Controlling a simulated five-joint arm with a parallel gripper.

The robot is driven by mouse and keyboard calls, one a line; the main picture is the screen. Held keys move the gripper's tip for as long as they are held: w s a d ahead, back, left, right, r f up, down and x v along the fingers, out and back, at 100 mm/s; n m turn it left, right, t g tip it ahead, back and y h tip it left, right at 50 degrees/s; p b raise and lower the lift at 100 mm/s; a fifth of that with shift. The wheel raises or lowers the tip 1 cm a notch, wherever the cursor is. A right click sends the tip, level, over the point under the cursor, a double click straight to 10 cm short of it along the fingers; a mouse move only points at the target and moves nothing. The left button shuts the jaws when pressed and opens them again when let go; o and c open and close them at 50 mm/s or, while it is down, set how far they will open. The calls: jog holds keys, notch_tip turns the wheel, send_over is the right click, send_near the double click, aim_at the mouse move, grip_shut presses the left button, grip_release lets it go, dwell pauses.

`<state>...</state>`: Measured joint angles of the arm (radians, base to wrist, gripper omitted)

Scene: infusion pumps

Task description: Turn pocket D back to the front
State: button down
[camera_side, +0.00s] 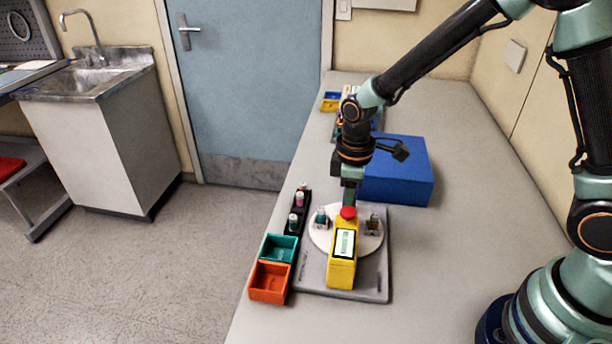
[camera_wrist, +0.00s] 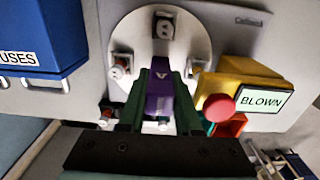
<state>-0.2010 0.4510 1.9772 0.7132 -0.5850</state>
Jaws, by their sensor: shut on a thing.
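A round white turntable (camera_side: 318,238) lies on a grey board (camera_side: 380,290). It also shows in the wrist view (camera_wrist: 128,30). My gripper (camera_side: 350,192) is above it, with its green fingers shut on an upright purple handle (camera_wrist: 160,95) bearing a white mark. Small holders with pieces sit around the disc, one at the left (camera_side: 321,217) and one at the right (camera_side: 373,225). No pocket letter is readable, so I cannot tell which is pocket D. A yellow box (camera_side: 342,270) with a red button (camera_wrist: 219,107) stands in front; its screen (camera_wrist: 262,101) reads BLOWN.
A large blue box (camera_side: 400,170) stands behind right of the board. Teal (camera_side: 280,248) and orange (camera_side: 270,282) bins and a black rack (camera_side: 298,213) line the left table edge. More small items stand at the back. The table at right is clear.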

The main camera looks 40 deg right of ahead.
jog(key=shift+m, duration=9.1)
jog(key=c, duration=0.9)
grip_release()
